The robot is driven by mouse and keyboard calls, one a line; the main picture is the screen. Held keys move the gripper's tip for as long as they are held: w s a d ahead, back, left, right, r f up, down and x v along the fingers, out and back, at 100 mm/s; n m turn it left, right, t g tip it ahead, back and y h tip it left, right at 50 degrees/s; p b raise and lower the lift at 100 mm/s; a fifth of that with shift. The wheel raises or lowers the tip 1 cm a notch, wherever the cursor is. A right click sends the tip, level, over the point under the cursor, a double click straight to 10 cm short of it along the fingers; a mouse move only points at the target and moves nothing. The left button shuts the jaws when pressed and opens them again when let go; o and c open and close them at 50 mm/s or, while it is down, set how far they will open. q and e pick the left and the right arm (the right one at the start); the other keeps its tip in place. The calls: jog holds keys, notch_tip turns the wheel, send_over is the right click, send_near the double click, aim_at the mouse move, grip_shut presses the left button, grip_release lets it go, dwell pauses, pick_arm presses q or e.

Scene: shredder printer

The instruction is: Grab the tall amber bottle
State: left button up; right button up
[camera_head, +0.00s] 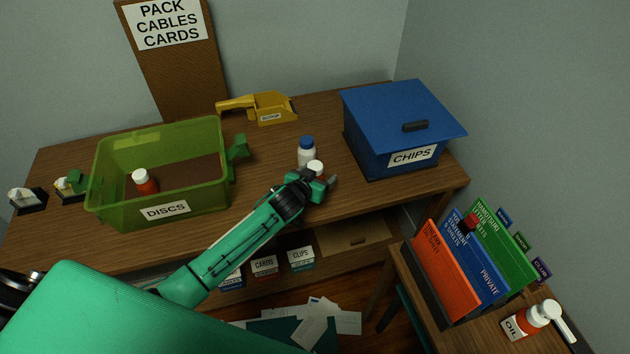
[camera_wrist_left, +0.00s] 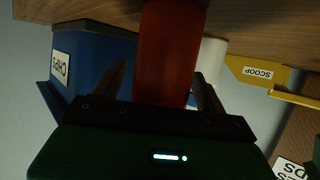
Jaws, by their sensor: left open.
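An amber bottle with a white cap (camera_head: 316,167) stands on the wooden desk, mostly hidden by my left gripper (camera_head: 320,181) in the head view. In the left wrist view its orange-brown body (camera_wrist_left: 168,55) lies between the two open fingers, with a gap on each side. Its bottom and cap are not clear in that view. A second amber bottle with a white cap (camera_head: 145,182) is inside the green bin. My right gripper is not in view.
A white bottle with a blue cap (camera_head: 306,156) stands just behind. The blue CHIPS box (camera_head: 378,140) is to the right, the green DISCS bin (camera_head: 205,190) to the left, a yellow scoop (camera_head: 270,108) behind.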

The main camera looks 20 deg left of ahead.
pick_arm(q)
jog(key=shift+c, duration=0.8)
jog(key=c, duration=1)
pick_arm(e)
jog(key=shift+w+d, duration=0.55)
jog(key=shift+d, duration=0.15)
pick_arm(q)
jog(key=shift+r, duration=0.1)
